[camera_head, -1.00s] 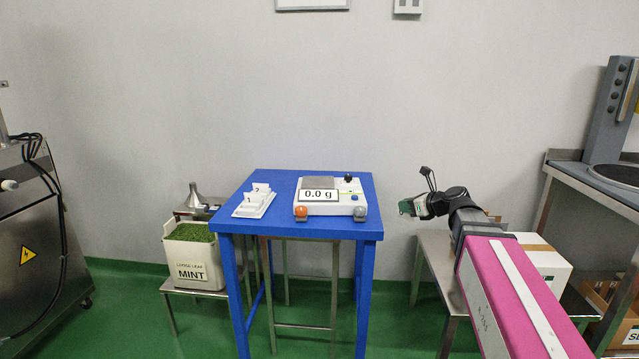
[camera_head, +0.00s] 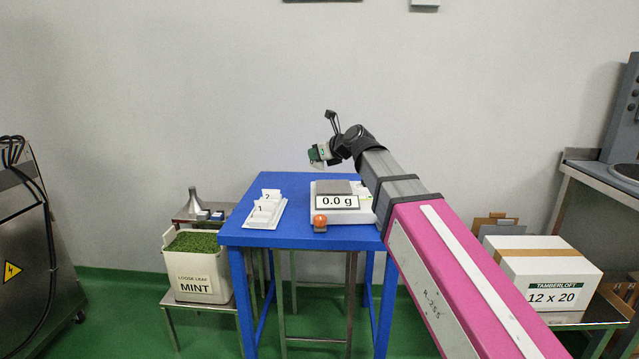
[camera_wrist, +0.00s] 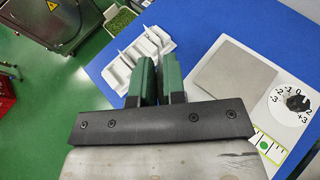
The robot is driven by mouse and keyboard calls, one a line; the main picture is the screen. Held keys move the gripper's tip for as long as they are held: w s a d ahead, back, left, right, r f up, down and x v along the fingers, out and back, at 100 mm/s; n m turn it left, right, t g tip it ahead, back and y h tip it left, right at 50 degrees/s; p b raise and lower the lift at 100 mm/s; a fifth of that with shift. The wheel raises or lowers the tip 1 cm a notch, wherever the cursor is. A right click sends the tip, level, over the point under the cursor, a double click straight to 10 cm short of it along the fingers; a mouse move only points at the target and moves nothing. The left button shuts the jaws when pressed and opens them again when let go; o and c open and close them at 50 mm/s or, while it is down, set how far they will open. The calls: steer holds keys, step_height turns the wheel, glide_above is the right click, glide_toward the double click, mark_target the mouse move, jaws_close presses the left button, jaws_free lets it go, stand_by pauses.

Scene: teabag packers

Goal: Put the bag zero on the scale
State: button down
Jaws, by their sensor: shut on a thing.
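The scale (camera_head: 338,211) is white with a grey weighing plate (camera_head: 338,187) on top. Its display reads 0.0 g. In the wrist view its bare plate (camera_wrist: 233,78) lies to the right of my gripper (camera_wrist: 158,62). My gripper (camera_head: 317,157) has green fingers and hangs in the air above the back of the blue table, a little left of the plate in the head view. It is shut on a thin thing, likely bag zero, which is mostly hidden between the fingers; its number cannot be read. The white rack (camera_head: 263,219) bears cards marked 1 and 2.
The blue table (camera_head: 290,238) bears the rack on the left and the scale on the right. A bin of mint leaves (camera_head: 196,270) stands left of the table. A white carton (camera_head: 540,272) stands at right.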

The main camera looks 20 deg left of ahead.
steer(key=w+d+f, duration=0.1)
steer(key=w+f, duration=0.1)
steer(key=w, duration=0.1)
steer(key=w+d+f, duration=0.1)
steer(key=w+f, duration=0.1)
steer(key=w, duration=0.2)
steer(key=w+d+f, duration=0.1)
steer(key=w+f, duration=0.1)
steer(key=w, duration=0.2)
steer(key=shift+w+f, duration=0.15)
steer(key=shift+f, duration=0.25)
steer(key=shift+d+f, duration=0.1)
steer(key=shift+f, duration=1.95)
steer(key=shift+f, duration=0.15)
steer(key=c, duration=1.2)
jaws_free()
steer(key=v, duration=1.2)
steer(key=shift+r, duration=0.25)
